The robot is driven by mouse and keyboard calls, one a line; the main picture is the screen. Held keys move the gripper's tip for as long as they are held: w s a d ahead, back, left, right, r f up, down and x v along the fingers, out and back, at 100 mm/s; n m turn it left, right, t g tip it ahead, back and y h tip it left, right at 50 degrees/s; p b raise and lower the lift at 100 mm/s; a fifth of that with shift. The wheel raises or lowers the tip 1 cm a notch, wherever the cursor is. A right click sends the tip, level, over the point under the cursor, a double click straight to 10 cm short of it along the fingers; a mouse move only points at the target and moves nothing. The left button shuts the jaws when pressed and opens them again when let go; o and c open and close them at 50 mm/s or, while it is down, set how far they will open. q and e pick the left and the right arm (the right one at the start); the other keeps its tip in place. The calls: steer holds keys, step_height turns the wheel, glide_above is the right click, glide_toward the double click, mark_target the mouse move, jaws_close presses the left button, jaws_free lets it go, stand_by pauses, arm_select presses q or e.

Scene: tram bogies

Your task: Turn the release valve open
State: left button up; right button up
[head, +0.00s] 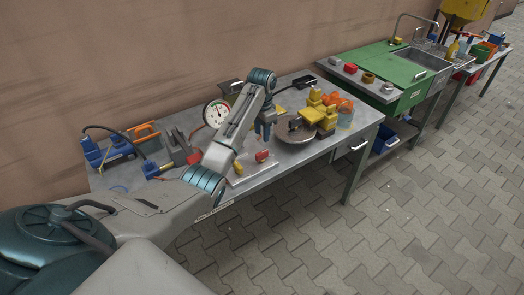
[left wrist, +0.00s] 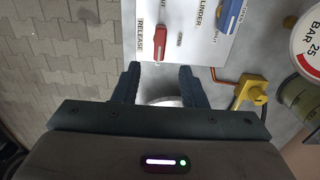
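The release valve's red lever (left wrist: 160,43) is on a pale panel (left wrist: 190,12) in the left wrist view, beside the printed word RELEASE. The lever lies lengthwise up and down the picture, with an OPEN label to its right. My left gripper (left wrist: 160,84) is open, its two dark fingers apart and empty. The lever is just beyond the fingertips, roughly in line with the gap, and no contact shows. My right gripper is out of view.
A blue lever (left wrist: 231,15) sits beside the red one. A pressure gauge (head: 216,113) stands behind the arm. The paved floor in front is clear.

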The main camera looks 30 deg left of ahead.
mark_target(262, 152)
arm_select(q)
step_height(262, 152, down, 10)
steer(key=shift+r+p, duration=0.2)
steer(key=shift+p, duration=0.55)
jaws_close()
